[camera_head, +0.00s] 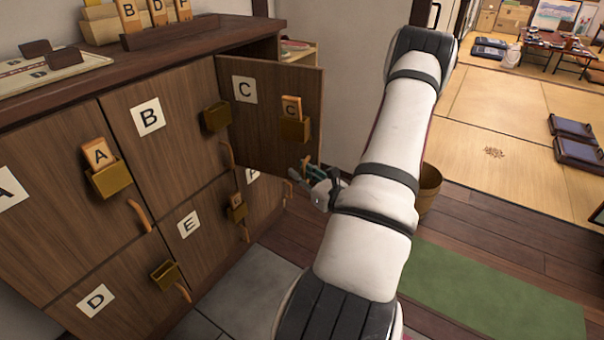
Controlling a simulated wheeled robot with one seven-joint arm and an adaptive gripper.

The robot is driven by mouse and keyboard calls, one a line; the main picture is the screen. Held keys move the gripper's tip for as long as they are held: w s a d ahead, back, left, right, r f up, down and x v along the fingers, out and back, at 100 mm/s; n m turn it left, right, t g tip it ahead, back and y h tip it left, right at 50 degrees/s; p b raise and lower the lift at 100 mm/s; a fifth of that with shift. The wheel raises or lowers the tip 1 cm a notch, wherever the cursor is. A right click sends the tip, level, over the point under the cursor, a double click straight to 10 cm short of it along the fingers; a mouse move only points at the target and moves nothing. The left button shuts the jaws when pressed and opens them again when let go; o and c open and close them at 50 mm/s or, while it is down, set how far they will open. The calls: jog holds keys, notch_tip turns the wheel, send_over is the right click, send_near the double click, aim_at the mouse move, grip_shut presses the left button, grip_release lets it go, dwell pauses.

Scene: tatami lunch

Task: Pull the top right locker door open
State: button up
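The top right locker door (258,127), marked C, stands swung open, out from the wooden locker cabinet (181,146). A brass holder with a wooden C tag (292,107) is fixed on its face. My gripper (312,178) is at the lower free edge of this door, partly hidden by my own arm. Door C's handle is not clearly visible there. The fingers are too small and covered to tell whether they are open or shut, or whether they touch the door.
Doors A (58,203), B (165,122), D (122,291) and E (208,236) are closed. Wooden letter tags (157,12) stand on the cabinet top. A round wooden bin (428,188) is behind my arm. A green mat (490,290) lies on the floor at right.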

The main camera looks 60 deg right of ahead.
jog(key=shift+s+d+r+h, duration=0.1)
jog(key=shift+d+r+h, duration=0.1)
jog(key=shift+r+h, duration=0.15)
jog(key=shift+s, duration=0.2)
jog(key=v, duration=1.1)
jog(key=shift+s+a+f, duration=0.2)
jog(key=shift+s+a, duration=0.05)
jog(key=shift+w, duration=0.1)
